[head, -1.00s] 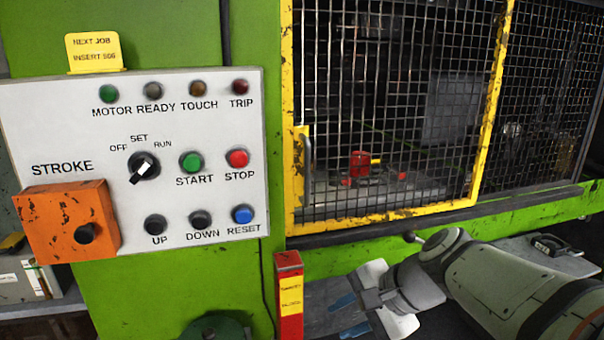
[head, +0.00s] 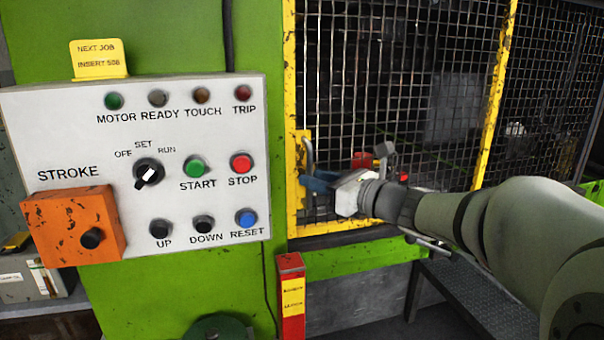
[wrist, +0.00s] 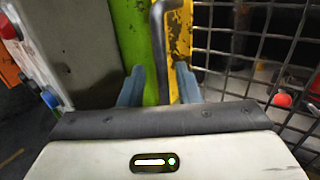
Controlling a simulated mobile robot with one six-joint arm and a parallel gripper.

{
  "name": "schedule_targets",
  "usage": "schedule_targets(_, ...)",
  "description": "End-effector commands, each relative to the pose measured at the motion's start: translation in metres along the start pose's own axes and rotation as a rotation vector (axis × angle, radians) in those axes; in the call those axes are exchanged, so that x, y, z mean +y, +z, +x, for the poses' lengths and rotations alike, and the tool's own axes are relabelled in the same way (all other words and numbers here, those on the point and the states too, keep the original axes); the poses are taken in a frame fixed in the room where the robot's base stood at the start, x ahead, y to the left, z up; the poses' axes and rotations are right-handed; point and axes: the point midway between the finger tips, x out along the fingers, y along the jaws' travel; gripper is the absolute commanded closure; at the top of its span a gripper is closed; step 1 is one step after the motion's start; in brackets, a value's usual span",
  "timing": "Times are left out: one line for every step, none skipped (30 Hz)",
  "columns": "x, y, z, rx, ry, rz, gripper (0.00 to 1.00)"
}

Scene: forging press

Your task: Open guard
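The guard is a yellow-framed wire mesh panel (head: 493,95) on the green press, and it looks closed. Its handle (head: 307,152), a dark upright bar, is on a yellow plate at the left edge of the frame. My gripper (head: 314,184) is at the lower part of the handle. In the wrist view the handle (wrist: 159,45) stands between the two blue fingers of my gripper (wrist: 160,88). The fingers are apart, with gaps visible beside the bar. The lower end of the bar is partly hidden by my gripper body.
A white control panel (head: 95,130) with buttons, lamps and an orange box (head: 72,226) stands left of the guard. A red post (head: 291,298) with a yellow label is below the handle. A red object (head: 362,160) shows behind the mesh.

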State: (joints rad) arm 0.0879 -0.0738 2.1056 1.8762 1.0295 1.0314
Motion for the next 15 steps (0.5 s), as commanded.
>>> schedule_targets(0.001, 0.001, 0.008, 0.002, 0.004, 0.001, 0.70)
schedule_targets(0.001, 0.001, 0.012, 0.001, 0.004, 0.001, 0.70)
schedule_targets(0.001, 0.001, 0.016, 0.001, 0.003, 0.001, 0.70)
schedule_targets(0.001, 0.001, 0.019, 0.001, 0.002, 0.000, 0.70)
schedule_targets(0.001, 0.000, 0.021, 0.001, 0.002, 0.000, 0.70)
schedule_targets(0.000, 0.000, 0.023, 0.001, 0.002, -0.001, 0.70)
schedule_targets(0.000, 0.000, 0.024, 0.002, 0.001, -0.001, 0.70)
schedule_targets(0.000, 0.000, 0.025, 0.002, 0.001, -0.002, 0.70)
schedule_targets(0.000, 0.000, 0.026, 0.002, 0.001, -0.002, 0.70)
schedule_targets(0.000, -0.001, 0.026, 0.002, 0.001, -0.002, 0.70)
schedule_targets(0.000, -0.001, 0.026, 0.002, 0.000, -0.002, 0.70)
schedule_targets(0.000, -0.001, 0.026, 0.001, 0.000, -0.002, 0.70)
schedule_targets(0.000, -0.001, 0.026, 0.002, 0.000, -0.002, 0.70)
schedule_targets(0.000, -0.001, 0.026, 0.001, 0.000, -0.002, 0.70)
schedule_targets(0.000, -0.001, 0.026, 0.001, 0.000, -0.002, 0.70)
